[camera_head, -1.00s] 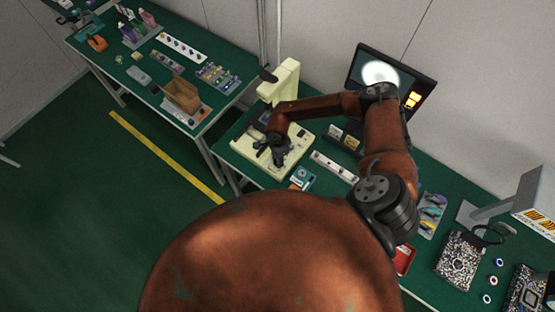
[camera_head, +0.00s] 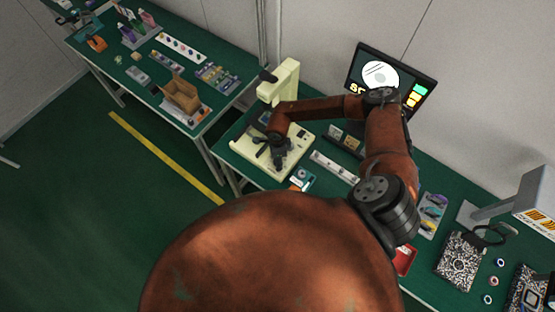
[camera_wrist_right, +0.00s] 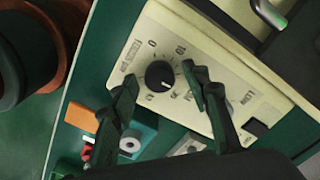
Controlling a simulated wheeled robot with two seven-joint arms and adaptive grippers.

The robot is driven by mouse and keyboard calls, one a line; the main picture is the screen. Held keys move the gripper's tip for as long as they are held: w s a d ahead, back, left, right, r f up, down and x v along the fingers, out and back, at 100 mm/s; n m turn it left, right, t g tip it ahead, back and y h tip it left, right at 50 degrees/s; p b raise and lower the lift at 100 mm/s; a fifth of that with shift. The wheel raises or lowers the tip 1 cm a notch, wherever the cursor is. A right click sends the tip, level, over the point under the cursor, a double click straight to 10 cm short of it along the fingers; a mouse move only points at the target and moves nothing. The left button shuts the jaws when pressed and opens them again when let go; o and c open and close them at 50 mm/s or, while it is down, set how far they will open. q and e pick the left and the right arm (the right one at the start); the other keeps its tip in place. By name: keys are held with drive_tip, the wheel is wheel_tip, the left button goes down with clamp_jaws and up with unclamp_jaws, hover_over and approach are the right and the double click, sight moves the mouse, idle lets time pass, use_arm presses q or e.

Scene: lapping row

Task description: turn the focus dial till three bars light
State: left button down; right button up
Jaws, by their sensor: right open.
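The focus dial (camera_wrist_right: 159,75) is a round black knob with a white pointer mark on a cream panel (camera_wrist_right: 205,60) with printed numbers, in the right wrist view. My right gripper (camera_wrist_right: 160,82) is open, with one finger on each side of the dial; contact is not clear. In the head view my right gripper (camera_head: 277,152) is low over the front of the cream microscope (camera_head: 283,88) and hides the dial.
A white strip (camera_head: 335,167) and a teal block (camera_head: 302,179) lie near the microscope; the block also shows close to the fingers in the wrist view (camera_wrist_right: 136,140). A red tray (camera_head: 404,260) and patterned bags stand further right. A second table (camera_head: 140,92) stands at left.

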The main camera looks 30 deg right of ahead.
drive_tip(key=shift+r, duration=0.3)
wheel_tip(320, 180, up, 12)
drive_tip(key=shift+f, duration=0.25)
idle(0.5)
